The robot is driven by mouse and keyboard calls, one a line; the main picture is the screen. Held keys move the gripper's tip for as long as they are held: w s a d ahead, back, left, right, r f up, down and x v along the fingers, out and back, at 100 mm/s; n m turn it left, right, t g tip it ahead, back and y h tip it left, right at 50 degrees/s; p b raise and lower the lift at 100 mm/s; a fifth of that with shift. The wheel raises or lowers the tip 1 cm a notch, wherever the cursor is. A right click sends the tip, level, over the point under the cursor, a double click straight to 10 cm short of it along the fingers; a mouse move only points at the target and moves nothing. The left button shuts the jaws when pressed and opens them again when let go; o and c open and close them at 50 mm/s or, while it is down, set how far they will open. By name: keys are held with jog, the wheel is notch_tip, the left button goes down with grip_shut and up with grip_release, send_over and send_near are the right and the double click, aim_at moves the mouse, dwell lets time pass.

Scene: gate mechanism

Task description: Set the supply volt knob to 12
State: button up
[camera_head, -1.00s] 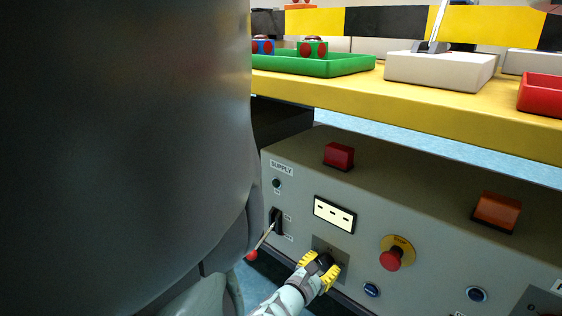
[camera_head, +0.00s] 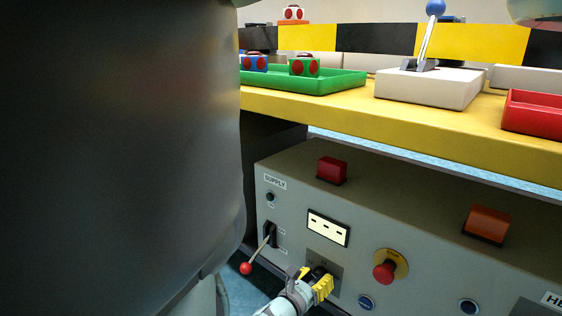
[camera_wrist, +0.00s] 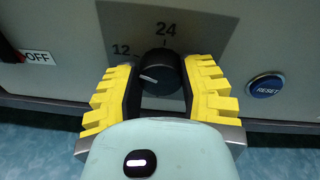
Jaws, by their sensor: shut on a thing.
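The black supply volt knob (camera_wrist: 160,68) sits on a dark plate (camera_wrist: 190,40) marked 12 at upper left and 24 at top. Its white pointer line points left and slightly up, below the 12 tick. My gripper (camera_wrist: 160,85) is shut on the knob, with one yellow-padded finger on each side. In the head view my gripper (camera_head: 317,283) is at the panel's dark plate (camera_head: 336,266), and it mostly hides the knob there.
The SUPPLY panel (camera_head: 290,208) carries a display (camera_head: 328,227) showing dashes, a red-tipped lever (camera_head: 247,268) at OFF and a red stop button (camera_head: 384,272). A blue RESET button (camera_wrist: 265,86) is right of the knob. A yellow shelf (camera_head: 420,125) overhangs above.

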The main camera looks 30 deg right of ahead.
jog(key=shift+r, duration=0.15)
jog(key=o, duration=1.2)
jog(key=shift+d, duration=0.1)
jog(key=shift+o, duration=0.2)
